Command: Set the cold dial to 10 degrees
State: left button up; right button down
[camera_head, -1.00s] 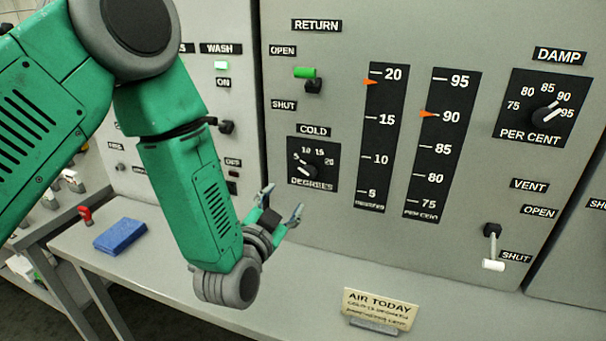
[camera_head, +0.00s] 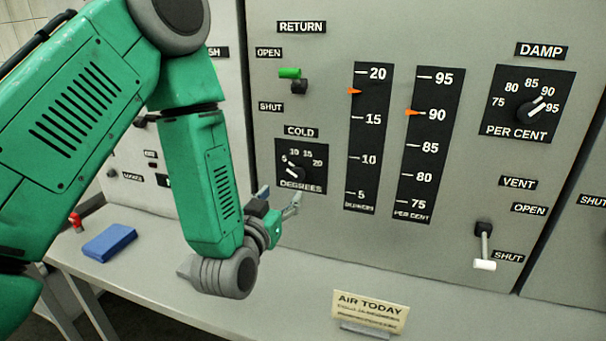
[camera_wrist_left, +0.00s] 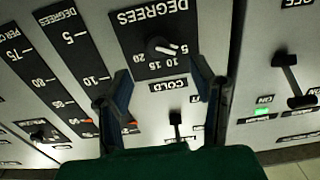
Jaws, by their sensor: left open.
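The cold dial (camera_head: 298,174) is a black square plate with a round knob, marked 5, 10, 15, 20 and DEGREES, under a COLD label (camera_head: 301,132). Its white pointer line aims at about the 5. In the left wrist view the knob (camera_wrist_left: 160,46) appears upside down, beyond and between the fingers. My left gripper (camera_head: 281,196) is open and empty, just below and in front of the dial plate in the head view. In the wrist view the left gripper's fingers (camera_wrist_left: 158,74) are spread apart and show no contact with the knob. My right gripper is not in view.
A RETURN lever (camera_head: 292,77) is above the dial. A degrees scale (camera_head: 369,140) and a percent scale (camera_head: 430,145) stand right of it. A DAMP dial (camera_head: 533,105) and VENT lever (camera_head: 484,250) are farther right. The shelf holds a sign (camera_head: 370,311) and blue block (camera_head: 109,242).

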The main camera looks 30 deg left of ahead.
aim_at(297, 177)
pick_arm(q)
jog(key=x, duration=0.3)
jog(key=p+x, duration=0.1)
jog(key=x, duration=0.5)
jog(key=shift+w+d+r+p, duration=0.1)
jog(key=shift+w+d+p, duration=0.05)
jog(key=shift+d+p, duration=0.15)
jog(key=shift+w+a, duration=0.35)
jog(key=shift+a, duration=0.1)
jog(key=shift+d, duration=0.15)
jog(key=shift+d, duration=0.15)
grip_shut()
